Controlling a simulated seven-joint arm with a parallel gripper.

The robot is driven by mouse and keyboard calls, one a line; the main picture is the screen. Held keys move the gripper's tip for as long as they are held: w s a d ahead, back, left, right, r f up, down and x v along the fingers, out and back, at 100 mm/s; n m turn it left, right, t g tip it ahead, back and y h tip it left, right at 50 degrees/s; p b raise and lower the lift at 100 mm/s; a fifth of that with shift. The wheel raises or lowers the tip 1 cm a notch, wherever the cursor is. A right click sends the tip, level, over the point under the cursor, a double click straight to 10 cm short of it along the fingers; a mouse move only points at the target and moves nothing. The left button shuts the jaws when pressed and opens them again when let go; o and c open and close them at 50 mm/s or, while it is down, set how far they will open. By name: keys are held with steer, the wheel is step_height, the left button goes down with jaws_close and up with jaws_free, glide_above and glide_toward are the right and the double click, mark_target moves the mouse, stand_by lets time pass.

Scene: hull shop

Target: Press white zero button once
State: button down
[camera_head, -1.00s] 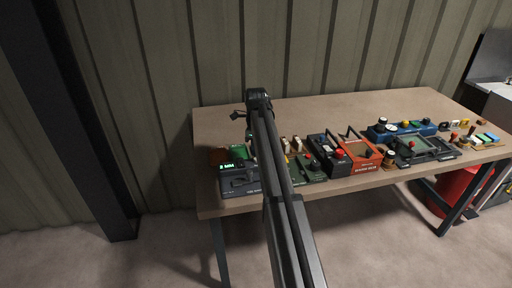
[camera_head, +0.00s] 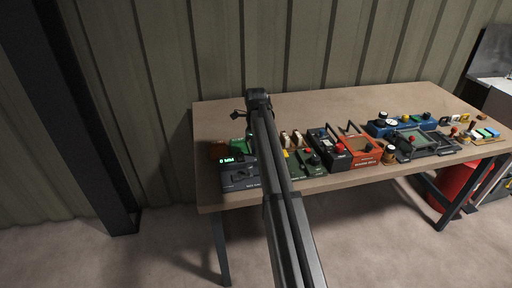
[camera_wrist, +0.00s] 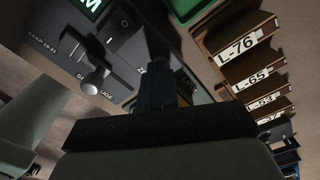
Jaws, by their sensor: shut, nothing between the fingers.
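The dark gauge unit (camera_head: 241,178) stands at the left front of the table, with a lit green readout (camera_head: 228,160) ending in "MM". In the wrist view its dark face (camera_wrist: 120,50) fills the upper left, with a grey knob or lever (camera_wrist: 92,78) and a black rocker switch. A partly covered label starting with "Z" shows beside my fingers. My gripper (camera_wrist: 160,75) is shut and empty, its tips close over the panel by that label. I cannot tell whether they touch it. The white zero button does not show; my fingers cover that area. In the head view my arm hides the fingertips.
Several control boxes line the table (camera_head: 330,100) to the right, including a red-orange one (camera_head: 360,150) and a blue one (camera_head: 403,124). Brown blocks with labels such as "L-76" (camera_wrist: 240,43) stand close right of my gripper. The table's back is clear.

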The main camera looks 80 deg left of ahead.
steer(key=shift+r, duration=3)
